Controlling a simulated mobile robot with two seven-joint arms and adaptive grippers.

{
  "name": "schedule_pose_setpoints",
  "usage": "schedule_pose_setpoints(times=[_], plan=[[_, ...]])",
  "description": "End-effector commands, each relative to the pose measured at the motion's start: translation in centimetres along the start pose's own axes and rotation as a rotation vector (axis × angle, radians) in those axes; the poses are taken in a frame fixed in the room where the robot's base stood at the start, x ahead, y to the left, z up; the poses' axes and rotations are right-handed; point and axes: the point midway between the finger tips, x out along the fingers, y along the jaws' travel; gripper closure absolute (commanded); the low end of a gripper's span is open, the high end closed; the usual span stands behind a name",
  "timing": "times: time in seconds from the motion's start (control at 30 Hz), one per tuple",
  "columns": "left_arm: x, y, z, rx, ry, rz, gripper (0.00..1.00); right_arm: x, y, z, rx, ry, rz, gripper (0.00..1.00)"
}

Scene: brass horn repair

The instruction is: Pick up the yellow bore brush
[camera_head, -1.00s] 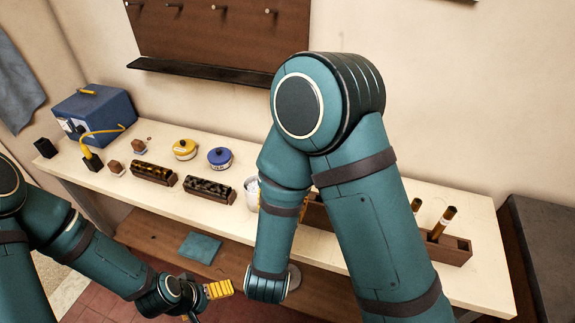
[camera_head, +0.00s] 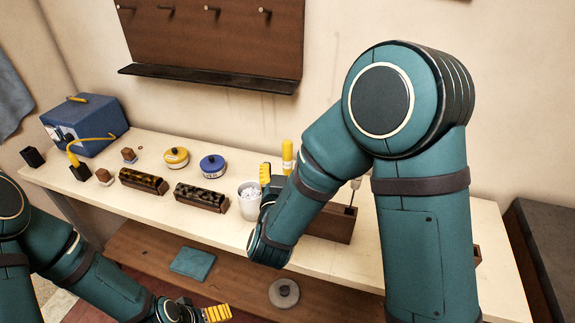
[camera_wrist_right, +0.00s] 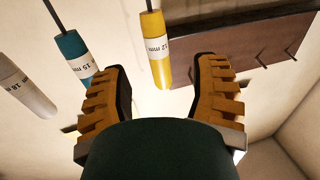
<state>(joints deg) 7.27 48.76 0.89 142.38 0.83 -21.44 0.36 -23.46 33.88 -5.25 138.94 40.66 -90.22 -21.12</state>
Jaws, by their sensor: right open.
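The yellow bore brush (camera_head: 287,157) stands upright behind my right gripper in the head view, its lower part hidden. In the right wrist view, the yellow brush handle (camera_wrist_right: 154,48), marked 12 mm, lies between and beyond the fingertips. My right gripper (camera_wrist_right: 160,75) is open and empty, with a finger on each side of the handle's line. In the head view it (camera_head: 266,176) is mostly hidden by my right arm. My left gripper (camera_head: 214,313) is low at the bottom edge, partly cut off.
A teal 15 mm handle (camera_wrist_right: 76,57) and a grey 18 mm handle (camera_wrist_right: 24,86) stand left of the yellow one in the wrist view. A wooden block (camera_head: 328,224) and a white cup (camera_head: 249,197) are near my right gripper. Two tins stand behind.

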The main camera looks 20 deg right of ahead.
Motion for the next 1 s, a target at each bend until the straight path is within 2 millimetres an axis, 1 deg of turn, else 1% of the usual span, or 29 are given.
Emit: schedule_pose_setpoints(times=[0.07,0.3,0.4,0.5,0.7,0.73,0.77,0.8,0.9,1.0], plan=[[-0.1,0.0,0.0,0.000,0.000,0.000,0.00,0.5,0.1,0.1,0.000,-0.001,0.002,0.40],[-0.4,0.1,-0.2,-0.001,0.004,0.000,0.00,3.8,0.3,0.4,0.000,0.000,0.003,0.40],[-0.5,0.2,-0.2,-0.001,0.004,0.000,0.00,4.8,0.3,0.4,0.000,-0.001,0.001,0.40],[-0.5,0.2,-0.2,-0.002,0.005,0.000,0.00,5.2,0.2,0.4,0.000,-0.001,0.000,0.40],[-0.4,0.2,-0.2,-0.002,0.005,0.000,0.00,5.2,0.2,0.4,0.000,-0.001,0.000,0.40],[-0.4,0.2,-0.2,-0.002,0.005,0.000,0.00,5.2,0.2,0.4,0.000,-0.001,0.000,0.45],[-0.4,0.2,-0.2,-0.002,0.005,0.000,0.00,5.2,0.2,0.4,0.000,-0.001,0.000,0.55],[-0.4,0.2,-0.2,-0.002,0.005,0.000,0.00,5.2,0.2,0.4,0.000,-0.001,0.000,0.69],[-0.4,0.2,-0.2,-0.001,0.005,0.000,0.00,5.2,0.2,0.4,0.001,-0.001,0.000,1.00],[-0.4,0.2,-0.2,-0.001,0.005,0.000,0.00,5.2,0.2,0.4,0.001,-0.001,0.000,1.00]])
